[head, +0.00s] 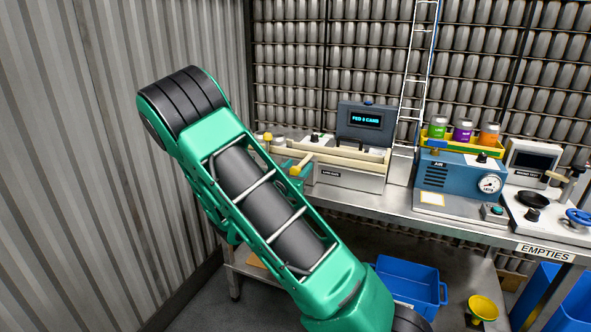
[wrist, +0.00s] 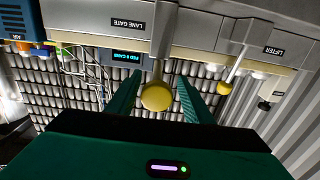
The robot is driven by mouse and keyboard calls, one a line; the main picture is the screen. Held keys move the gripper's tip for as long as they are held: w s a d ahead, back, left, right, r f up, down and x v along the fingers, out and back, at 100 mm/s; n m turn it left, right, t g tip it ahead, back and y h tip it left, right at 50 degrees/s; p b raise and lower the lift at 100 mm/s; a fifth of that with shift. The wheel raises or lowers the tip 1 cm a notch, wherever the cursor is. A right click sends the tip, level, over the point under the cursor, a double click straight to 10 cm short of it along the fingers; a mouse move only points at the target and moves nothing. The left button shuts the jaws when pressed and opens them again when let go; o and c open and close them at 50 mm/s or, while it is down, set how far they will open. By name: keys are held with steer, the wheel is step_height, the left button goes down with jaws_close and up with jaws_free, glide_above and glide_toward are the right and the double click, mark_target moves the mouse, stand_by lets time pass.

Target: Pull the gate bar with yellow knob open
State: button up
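In the wrist view, which looks upside down, the gate bar (wrist: 163,42) comes out beside a "LANE GATE" label and ends in a round yellow knob (wrist: 157,97). My gripper (wrist: 159,88) is open, with one green finger on each side of the knob. A gap shows between the knob and each finger. In the head view the bar (head: 304,161) projects from the front of the grey machine (head: 352,180), and the knob (head: 295,170) is beside a green finger. My arm hides most of the gripper there.
A second, smaller yellow knob (wrist: 224,88) on a lever sits by the "LIFTER" label. A blue air unit (head: 450,180) with cans on top stands right of the machine on the metal bench (head: 400,212). A corrugated wall (head: 60,160) rises at left. Blue bins (head: 408,285) are below.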

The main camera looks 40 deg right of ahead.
steer(key=shift+d, duration=0.15)
steer(key=v, duration=1)
steer(key=shift+s+a, duration=0.15)
steer(key=shift+a, duration=0.25)
steer(key=s+d+f+m+g+y, duration=0.1)
steer(key=s+d+f+g+y, duration=0.3)
steer(key=s, duration=0.4)
steer(key=s+d+f+m+g+y, duration=0.15)
steer(key=s+d+g, duration=0.3)
steer(key=s, duration=0.45)
steer(key=s+a+r+n+y, duration=0.2)
steer(key=s+a+n+y, duration=0.2)
steer(key=s+a, duration=0.3)
steer(key=s+a+r+n+y, duration=0.2)
steer(key=s+a+n+y, duration=0.2)
steer(key=s+a+y, duration=0.2)
steer(key=s+a, duration=0.1)
steer(key=s, duration=0.1)
steer(key=shift+s+a+r, duration=0.25)
steer(key=shift+s+r, duration=0.05)
steer(key=shift+r, duration=0.05)
